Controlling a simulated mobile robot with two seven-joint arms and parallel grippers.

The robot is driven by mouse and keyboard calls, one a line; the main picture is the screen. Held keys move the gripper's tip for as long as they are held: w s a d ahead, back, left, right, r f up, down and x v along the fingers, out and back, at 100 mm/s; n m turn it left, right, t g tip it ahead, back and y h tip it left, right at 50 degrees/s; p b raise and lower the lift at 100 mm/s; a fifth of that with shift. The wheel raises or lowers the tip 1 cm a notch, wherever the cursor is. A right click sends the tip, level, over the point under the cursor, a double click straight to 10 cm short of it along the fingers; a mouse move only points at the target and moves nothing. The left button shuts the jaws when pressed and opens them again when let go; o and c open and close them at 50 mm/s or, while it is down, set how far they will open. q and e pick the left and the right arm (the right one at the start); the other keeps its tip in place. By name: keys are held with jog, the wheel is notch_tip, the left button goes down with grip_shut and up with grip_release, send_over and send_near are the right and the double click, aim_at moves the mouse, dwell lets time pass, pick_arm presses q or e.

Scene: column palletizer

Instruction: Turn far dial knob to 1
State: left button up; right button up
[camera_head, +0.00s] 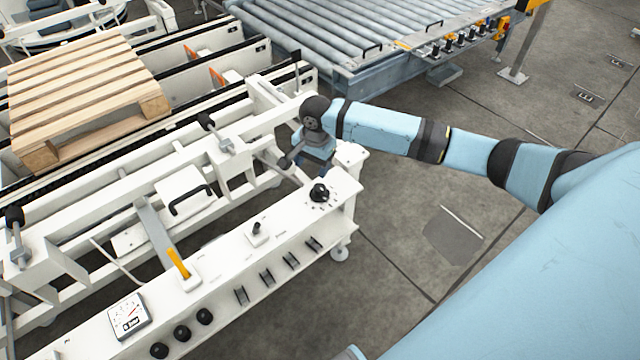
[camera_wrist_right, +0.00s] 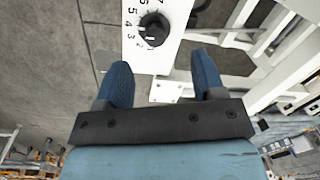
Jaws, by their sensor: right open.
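The far dial knob (camera_head: 320,193) is a round black knob on the far right end of the white control panel (camera_head: 225,262). In the right wrist view the knob (camera_wrist_right: 154,29) sits on a white plate with printed numbers around it. I cannot tell for sure which number its mark points to. My right gripper (camera_head: 316,160) is beside the knob, on its far side in the head view. In the wrist view the blue fingers of the right gripper (camera_wrist_right: 160,62) are apart and empty, with the knob beyond their tips, not between them. My left gripper is out of view.
On the panel are a small switch (camera_head: 257,233), a yellow-handled lever (camera_head: 180,265), a gauge (camera_head: 128,315) and several black knobs and slots. A wooden pallet (camera_head: 80,90) lies on the conveyor at left. A roller conveyor (camera_head: 340,35) stands behind. Floor right of the panel is clear.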

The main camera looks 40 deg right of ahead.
aim_at(320, 187)
jog(key=shift+m+g+h, duration=0.3)
jog(key=shift+m+g, duration=0.1)
jog(key=shift+m, duration=0.5)
jog(key=d+f, duration=0.1)
jog(key=f, duration=0.2)
jog(key=d+f+b, duration=0.1)
jog(key=f, duration=0.3)
jog(key=w+d+f, duration=0.1)
jog(key=f, duration=0.2)
jog(key=shift+f+b, duration=0.15)
jog(key=shift+b, duration=0.25)
jog(key=shift+f, duration=0.7)
jog(key=shift+c, duration=0.4)
